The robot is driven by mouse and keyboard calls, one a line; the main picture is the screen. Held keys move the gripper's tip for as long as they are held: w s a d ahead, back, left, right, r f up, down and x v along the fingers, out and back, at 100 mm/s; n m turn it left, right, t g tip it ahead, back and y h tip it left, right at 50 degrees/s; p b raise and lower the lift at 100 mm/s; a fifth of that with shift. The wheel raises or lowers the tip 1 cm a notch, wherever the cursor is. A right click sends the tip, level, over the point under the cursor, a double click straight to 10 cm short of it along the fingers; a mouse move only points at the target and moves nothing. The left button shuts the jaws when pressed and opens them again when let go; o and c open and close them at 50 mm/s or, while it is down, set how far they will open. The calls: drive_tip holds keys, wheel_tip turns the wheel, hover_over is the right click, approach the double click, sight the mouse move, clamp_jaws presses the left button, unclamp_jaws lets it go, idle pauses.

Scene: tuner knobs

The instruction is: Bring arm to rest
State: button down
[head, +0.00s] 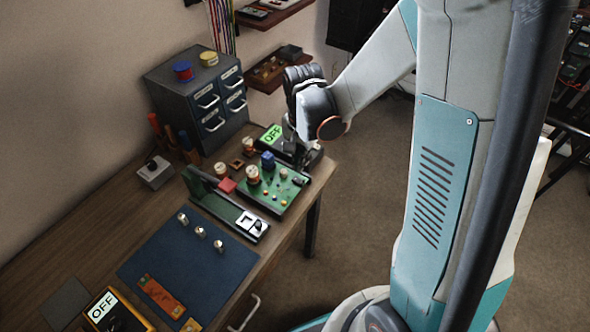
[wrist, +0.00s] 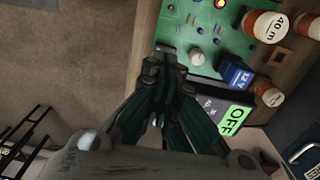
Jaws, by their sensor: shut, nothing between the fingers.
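My gripper (wrist: 160,65) is shut and empty in the wrist view. It points at the edge of the workbench, beside the green circuit board (wrist: 190,22). In the head view my arm reaches from the right to the far right corner of the bench, and the wrist hangs above the device with a green OFF display (head: 273,134). That display also shows in the wrist view (wrist: 234,119), close to the right of the fingers. I cannot tell whether the fingertips touch anything.
The board carries brown coils (wrist: 268,27), a blue 12 V block (wrist: 234,76) and small knobs. A grey drawer cabinet (head: 190,95) stands behind. A blue mat (head: 190,262) with several metal knobs lies nearer. A yellow meter (head: 115,312) reads OFF. Open floor (head: 355,215) lies right of the bench.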

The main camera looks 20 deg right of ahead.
drive_tip(key=shift+r, duration=0.1)
drive_tip(key=s+r+n+t, duration=0.3)
drive_tip(key=s+r+n, duration=0.2)
drive_tip(key=r, duration=0.4)
drive_tip(key=s+a+r+n+t, duration=0.1)
drive_tip(key=s+r+n+t, duration=0.3)
drive_tip(key=s+r, duration=0.4)
drive_tip(key=shift+s+r+n, duration=0.25)
drive_tip(key=shift+r+n, duration=0.55)
drive_tip(key=shift+n, duration=0.1)
